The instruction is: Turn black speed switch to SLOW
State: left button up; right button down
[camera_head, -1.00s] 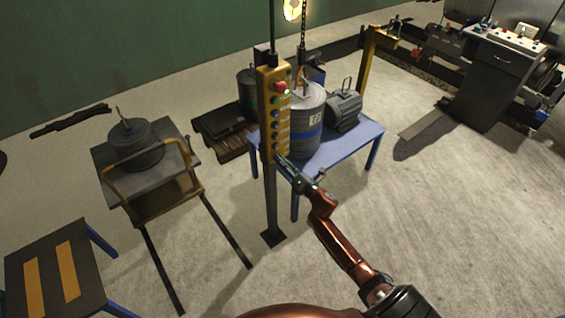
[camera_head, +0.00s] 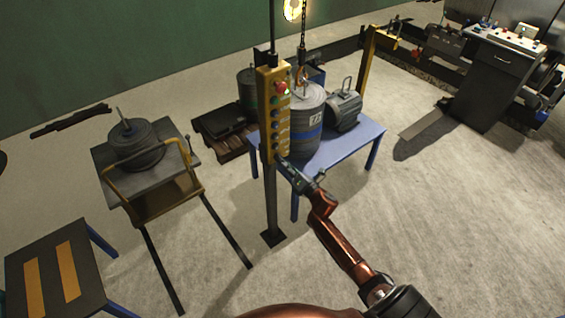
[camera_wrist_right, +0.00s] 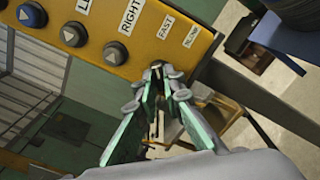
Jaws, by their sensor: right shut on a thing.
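The yellow control box (camera_head: 266,115) stands on a dark post, with a red button at its top and several smaller buttons below. In the right wrist view the yellow panel (camera_wrist_right: 199,48) carries labels RIGHT, FAST and SLOW. The black speed switch (camera_wrist_right: 157,66) sits at the panel's end below the FAST and SLOW labels, mostly hidden by the fingertips. My right gripper (camera_wrist_right: 161,84) is shut on the switch, its green-padded fingers on both sides of it. In the head view my right gripper (camera_head: 283,165) touches the box's lower end. My left gripper is not in view.
A blue table (camera_head: 345,148) behind the post carries a grey drum (camera_head: 308,128) and a motor (camera_head: 343,112). A hook on a chain hangs above the drum. A cart (camera_head: 168,200) with a dark weight stands left.

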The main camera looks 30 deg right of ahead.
jog(key=m+p, duration=0.4)
jog(key=m, duration=0.7)
jog(key=shift+m, duration=0.3)
dwell(0.5)
jog(key=c, duration=2)
grip_release()
jog(key=shift+c, duration=0.2)
jog(key=s, duration=1.2)
jog(key=shift+d, duration=0.45)
